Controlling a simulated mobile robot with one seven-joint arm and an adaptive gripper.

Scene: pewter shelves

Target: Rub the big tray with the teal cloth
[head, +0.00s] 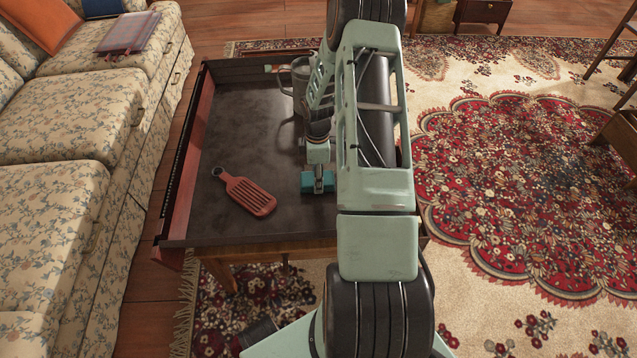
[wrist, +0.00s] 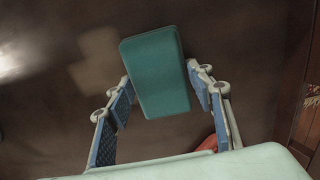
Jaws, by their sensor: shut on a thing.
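The teal cloth (head: 309,184) is a folded, block-like pad held at the end of my arm, over the right part of the big tray (head: 250,125). The tray is dark, wide and low-rimmed. My gripper (head: 319,178) is shut on the cloth. In the wrist view the cloth (wrist: 155,72) sits between the two blue-padded fingers of my gripper (wrist: 158,85). A shadow lies apart from it on the dark surface, so it seems held above the tray. My arm hides the tray's right part.
A reddish slotted spatula (head: 247,193) lies on the tray left of the cloth. A grey mug or jug (head: 300,82) stands behind, partly hidden by my arm. A floral sofa (head: 60,120) stands at left.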

